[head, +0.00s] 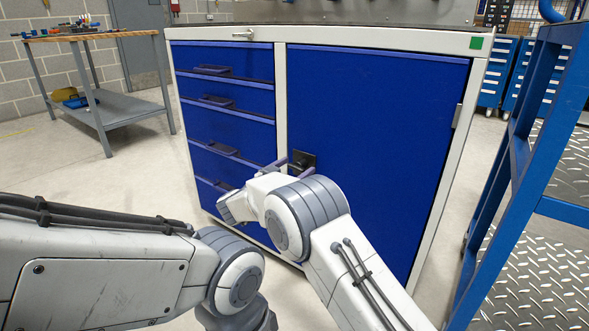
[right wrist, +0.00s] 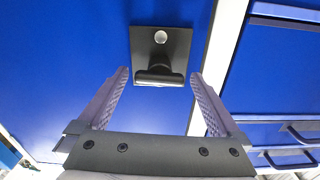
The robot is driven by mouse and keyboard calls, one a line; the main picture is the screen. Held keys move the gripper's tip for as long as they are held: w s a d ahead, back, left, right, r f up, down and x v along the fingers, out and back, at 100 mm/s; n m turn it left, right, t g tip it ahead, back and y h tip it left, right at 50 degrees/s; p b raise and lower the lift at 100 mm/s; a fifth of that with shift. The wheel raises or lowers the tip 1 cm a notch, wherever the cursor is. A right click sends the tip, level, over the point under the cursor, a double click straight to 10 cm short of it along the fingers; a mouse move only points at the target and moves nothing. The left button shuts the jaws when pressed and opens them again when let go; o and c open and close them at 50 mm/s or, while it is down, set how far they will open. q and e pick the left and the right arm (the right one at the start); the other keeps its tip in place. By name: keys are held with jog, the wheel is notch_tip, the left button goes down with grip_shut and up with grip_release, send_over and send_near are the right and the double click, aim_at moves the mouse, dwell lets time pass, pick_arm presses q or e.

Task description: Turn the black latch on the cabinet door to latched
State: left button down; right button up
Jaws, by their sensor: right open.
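The black latch (head: 304,158) sits on the left edge of the blue cabinet door (head: 385,120), which looks closed. In the right wrist view the latch (right wrist: 160,50) is a black square plate with a round silver spot and a dark T-shaped handle. My right gripper (head: 287,164) is open in front of the latch. In the right wrist view its two ridged fingertips (right wrist: 160,74) stand on either side of the handle's crossbar, with a gap on both sides. My left arm shows at the lower left, but its gripper is out of view.
Blue drawers (head: 228,125) with protruding handles are left of the door. A blue rack (head: 530,150) with metal shelves stands close on the right. A workbench (head: 95,37) is at the back left. Open floor lies left of the cabinet.

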jog(key=shift+d, duration=0.1)
jog(key=c, duration=1.3)
jog(key=shift+m, duration=0.3)
jog(key=m+p, duration=0.1)
jog(key=m, duration=0.1)
jog(key=shift+r+m+p, duration=0.1)
jog(key=shift+m+p, duration=0.2)
jog(key=shift+p, duration=0.05)
jog(key=shift+m, duration=1)
jog(key=m, duration=0.2)
jog(key=shift+s+d+m+p, duration=0.1)
jog(key=shift+m+p, duration=0.2)
jog(key=m, duration=0.3)
jog(key=m+b, duration=0.1)
jog(key=shift+f+m, duration=0.3)
jog(key=m+b, duration=0.2)
jog(key=m, duration=0.2)
jog(key=shift+m, duration=0.4)
